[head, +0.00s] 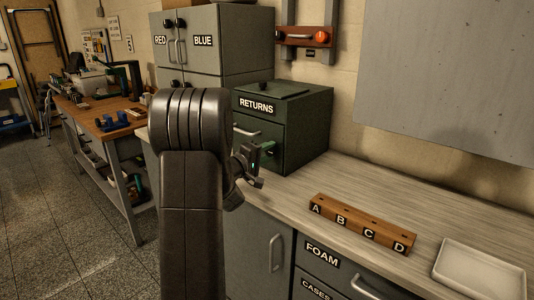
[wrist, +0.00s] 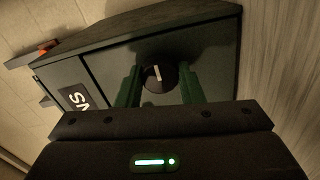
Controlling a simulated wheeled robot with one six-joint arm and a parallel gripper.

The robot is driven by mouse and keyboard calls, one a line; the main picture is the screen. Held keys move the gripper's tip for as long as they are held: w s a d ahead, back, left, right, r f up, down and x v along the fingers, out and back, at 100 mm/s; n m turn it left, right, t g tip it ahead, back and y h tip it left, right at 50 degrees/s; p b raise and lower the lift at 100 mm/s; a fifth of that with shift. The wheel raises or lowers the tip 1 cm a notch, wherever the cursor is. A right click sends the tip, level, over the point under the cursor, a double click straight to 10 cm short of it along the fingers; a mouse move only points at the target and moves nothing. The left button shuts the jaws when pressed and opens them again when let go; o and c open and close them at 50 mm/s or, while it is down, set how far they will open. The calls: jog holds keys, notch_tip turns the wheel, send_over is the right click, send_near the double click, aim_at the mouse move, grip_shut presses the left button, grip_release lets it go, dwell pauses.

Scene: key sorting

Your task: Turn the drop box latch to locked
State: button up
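The drop box is the dark green RETURNS box (head: 308,120) on the counter in the head view; its front also shows in the wrist view (wrist: 100,62). Its latch is a round black knob (wrist: 159,78) with a pale pointer mark, which runs nearly up and down in the wrist view. My gripper (wrist: 159,70) faces the box front, with one green finger on each side of the knob. Gaps show between fingers and knob, so it is open. In the head view my gripper (head: 264,148) is at the box front, and the knob is hidden.
A wooden block (head: 362,224) marked A to D and a white tray (head: 480,269) sit on the counter to the right. Grey RED and BLUE cabinets (head: 222,62) stand behind my arm. Counter between box and block is clear.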

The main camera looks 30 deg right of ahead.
jog(key=shift+n, duration=0.3)
jog(key=n+b, duration=0.2)
jog(key=shift+f+b, duration=0.2)
jog(key=shift+b, duration=0.15)
jog(key=n+b, duration=0.2)
jog(key=n, duration=0.3)
jog(key=shift+r+n, duration=0.1)
jog(key=shift+n, duration=0.3)
jog(key=n, duration=0.4)
jog(key=shift+r+n, duration=0.1)
jog(key=shift+n, duration=0.2)
jog(key=n+p, duration=0.1)
jog(key=n, duration=0.3)
jog(key=shift+n, duration=0.4)
jog(key=shift+n+p, duration=0.3)
jog(key=o, duration=1)
